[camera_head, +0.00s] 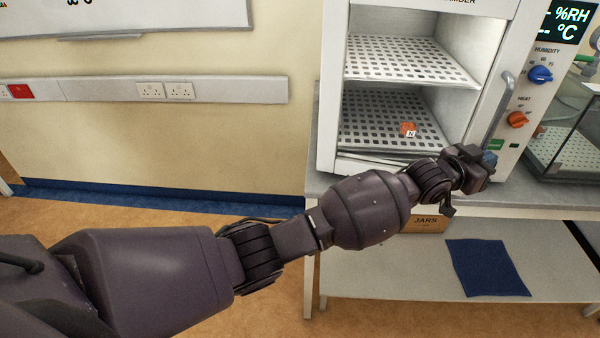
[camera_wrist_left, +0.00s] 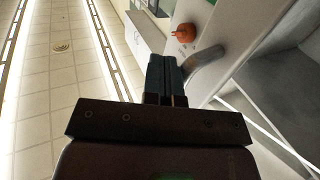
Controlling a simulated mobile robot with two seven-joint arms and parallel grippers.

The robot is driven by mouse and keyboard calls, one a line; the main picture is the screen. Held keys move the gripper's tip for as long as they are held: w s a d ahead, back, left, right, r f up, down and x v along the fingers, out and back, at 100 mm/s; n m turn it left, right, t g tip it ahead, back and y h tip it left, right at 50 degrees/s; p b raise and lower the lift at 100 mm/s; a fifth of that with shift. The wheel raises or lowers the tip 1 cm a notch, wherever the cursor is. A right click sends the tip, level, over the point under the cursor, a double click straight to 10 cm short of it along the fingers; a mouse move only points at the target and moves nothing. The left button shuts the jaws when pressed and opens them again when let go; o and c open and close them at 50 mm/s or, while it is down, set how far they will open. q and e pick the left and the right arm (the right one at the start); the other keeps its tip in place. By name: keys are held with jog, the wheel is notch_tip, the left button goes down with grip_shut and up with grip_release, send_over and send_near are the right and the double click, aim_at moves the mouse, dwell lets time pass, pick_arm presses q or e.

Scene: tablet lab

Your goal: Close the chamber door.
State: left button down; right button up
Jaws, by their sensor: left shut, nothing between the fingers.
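The white chamber (camera_head: 328,110) stands on the bench with its shelved interior in plain sight. A curved grey handle (camera_head: 497,110) is at the right side of its opening, beside the control panel. It also shows in the wrist view (camera_wrist_left: 204,66). I cannot tell the door panel itself from the frame, nor how far it stands open. My left gripper (camera_head: 488,162) is low at the chamber's front right, below the handle. In the wrist view its fingers (camera_wrist_left: 165,78) are together and empty, close to the handle's end; contact is unclear. My right gripper is out of view.
An orange jar (camera_head: 408,129) sits on the lower perforated shelf. A blue knob (camera_head: 540,74) and an orange knob (camera_head: 517,119) are on the panel. A glass case (camera_head: 570,150) stands at right. Below are a JARS box (camera_head: 425,224) and a blue cloth (camera_head: 487,268).

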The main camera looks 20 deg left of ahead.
pick_arm(q)
jog(key=shift+n+t+y, duration=0.6)
jog(key=shift+t+y, duration=0.1)
jog(key=w+b, duration=0.2)
jog(key=w, duration=0.3)
jog(key=shift+w, duration=0.35)
jog(key=shift+w+d, duration=0.1)
jog(key=shift+w, duration=0.6)
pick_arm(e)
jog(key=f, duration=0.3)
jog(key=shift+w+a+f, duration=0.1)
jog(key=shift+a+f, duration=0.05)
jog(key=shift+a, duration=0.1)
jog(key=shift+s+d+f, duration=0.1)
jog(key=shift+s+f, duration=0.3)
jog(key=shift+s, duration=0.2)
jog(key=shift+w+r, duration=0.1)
